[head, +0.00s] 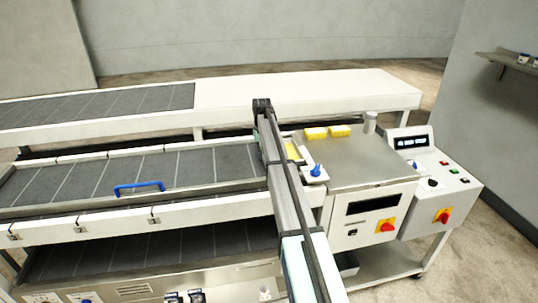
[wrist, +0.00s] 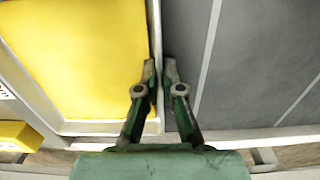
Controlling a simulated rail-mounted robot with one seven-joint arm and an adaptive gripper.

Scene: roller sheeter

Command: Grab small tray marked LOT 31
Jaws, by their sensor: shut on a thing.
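A small white tray (wrist: 155,28) filled with a yellow slab (wrist: 85,60) fills the left of the wrist view. My gripper (wrist: 159,72) is shut on the tray's right side wall, with one finger on the yellow side and the other on the grey belt side. Dark marks show on the tray's left edge, cut off and unreadable, so I cannot confirm LOT 31. In the head view a strip of yellow (head: 292,152) shows just right of my arm. My arm hides the fingertips and most of the tray there.
The grey ribbed conveyor belt (head: 215,166) lies left of my arm, with a blue handle (head: 139,188) on it. Two yellow blocks (head: 315,133) (head: 340,130) sit on the metal machine top (head: 365,160). A blue knob (head: 315,171) is close to my arm. A control panel (head: 432,170) stands right.

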